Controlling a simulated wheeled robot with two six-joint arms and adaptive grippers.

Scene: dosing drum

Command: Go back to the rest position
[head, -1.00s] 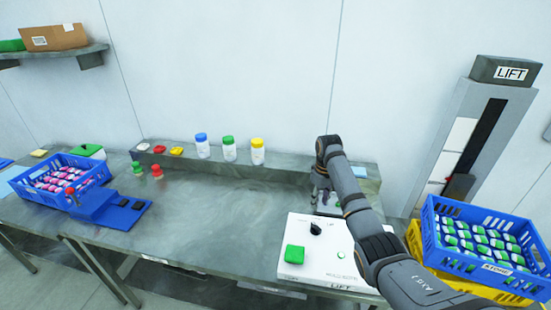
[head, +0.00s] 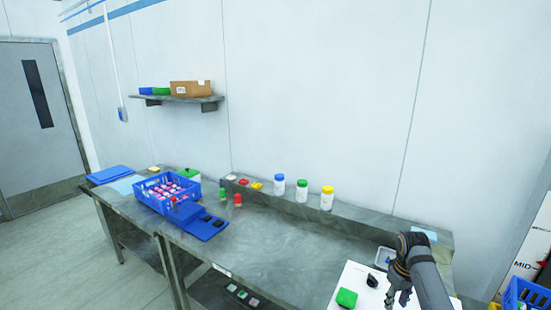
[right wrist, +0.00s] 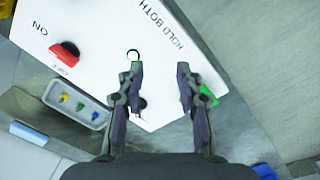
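A green part (right wrist: 208,97) shows partly behind one finger. My left gripper is in neither view.
A small tray (head: 384,256) sits behind the panel; several coloured pieces lie in it. Three lidded bottles (head: 302,190) stand on the back ledge. A blue crate (head: 150,200) stands at the left. Another blue crate (head: 525,295) is cut off at right.

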